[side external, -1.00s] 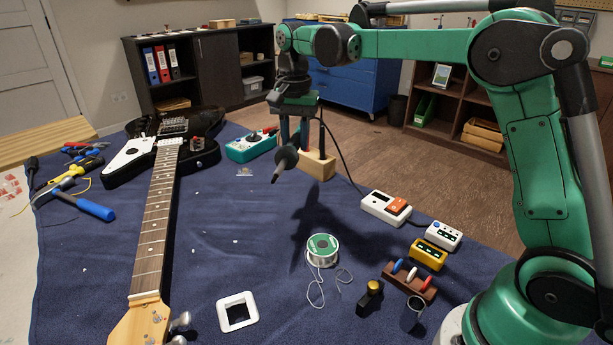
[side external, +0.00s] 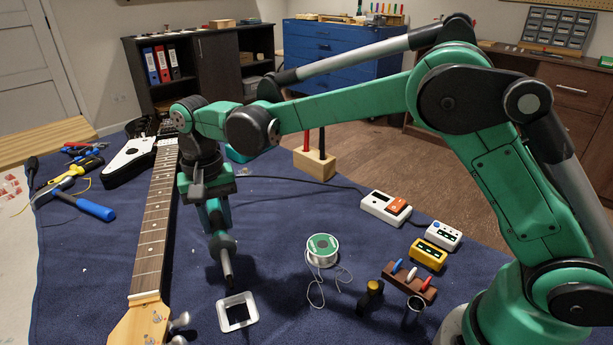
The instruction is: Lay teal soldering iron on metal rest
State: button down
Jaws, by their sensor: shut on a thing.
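My gripper (side external: 211,203) is shut on the teal soldering iron (side external: 217,218). The iron hangs steeply, tip down, with a grey collar and a dark tip that ends just above or behind the white square tray (side external: 223,318). I cannot tell whether the tip touches anything. Its dark cable (side external: 300,180) runs right across the mat. A dark, hollow metal cylinder (side external: 412,312) stands at the front right; I cannot tell whether it is the metal rest. The gripper's fingers are partly hidden by the wrist.
The guitar (side external: 155,225) lies just left of my gripper. A solder spool (side external: 322,250), a yellow-topped black object (side external: 371,295), a brown rack (side external: 410,283) and small boxes (side external: 429,254) stand to the right. A wooden block (side external: 314,164) stands behind. Blue mat (side external: 275,225) is clear between.

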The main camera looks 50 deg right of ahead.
jog(key=shift+s+a+f, duration=0.1)
jog(key=shift+a+f, duration=0.15)
jog(key=shift+f, duration=2.8)
jog(key=shift+s+f, duration=0.1)
jog(key=shift+f, duration=0.4)
jog(key=c, duration=0.5)
grip_release()
jog(key=shift+c, duration=0.2)
jog(key=shift+r, duration=0.15)
jog(key=shift+w+r, duration=0.2)
jog(key=shift+r, duration=2.5)
